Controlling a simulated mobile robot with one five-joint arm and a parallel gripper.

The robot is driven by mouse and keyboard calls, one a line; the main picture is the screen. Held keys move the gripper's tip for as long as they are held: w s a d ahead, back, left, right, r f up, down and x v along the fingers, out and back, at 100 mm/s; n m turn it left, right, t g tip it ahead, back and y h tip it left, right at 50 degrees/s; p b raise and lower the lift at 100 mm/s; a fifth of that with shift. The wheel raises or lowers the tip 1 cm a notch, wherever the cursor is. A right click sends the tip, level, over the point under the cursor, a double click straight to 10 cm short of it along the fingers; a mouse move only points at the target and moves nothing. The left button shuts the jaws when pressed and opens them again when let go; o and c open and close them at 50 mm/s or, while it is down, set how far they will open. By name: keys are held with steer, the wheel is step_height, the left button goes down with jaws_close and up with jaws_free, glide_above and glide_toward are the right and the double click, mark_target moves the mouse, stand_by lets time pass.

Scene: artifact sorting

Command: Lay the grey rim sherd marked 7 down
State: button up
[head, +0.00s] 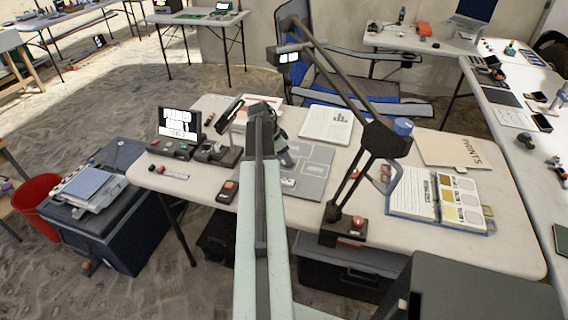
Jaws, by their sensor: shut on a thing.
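My arm reaches from the bottom middle of the head view over the white table. At its end my dark gripper (286,158) points down above the left part of a grey mat (313,180). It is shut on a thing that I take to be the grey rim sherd. The sherd itself is not clearly seen, and its mark 7 cannot be read, as the arm and gripper hide that spot. A small white item (288,182) shows on the mat just below the gripper.
A dark lamp (385,140) with a jointed arm stands right of the mat. An open binder (437,198) and a folder (455,150) lie farther right. A small display (180,122) and a handheld device (227,192) are on the left. A paper sheet (327,124) lies behind the mat.

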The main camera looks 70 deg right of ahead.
steer(key=shift+r, duration=0.1)
steer(key=o, duration=1.3)
steer(key=shift+o, duration=0.2)
steer(key=p+v, duration=1.1)
steer(key=v, duration=0.1)
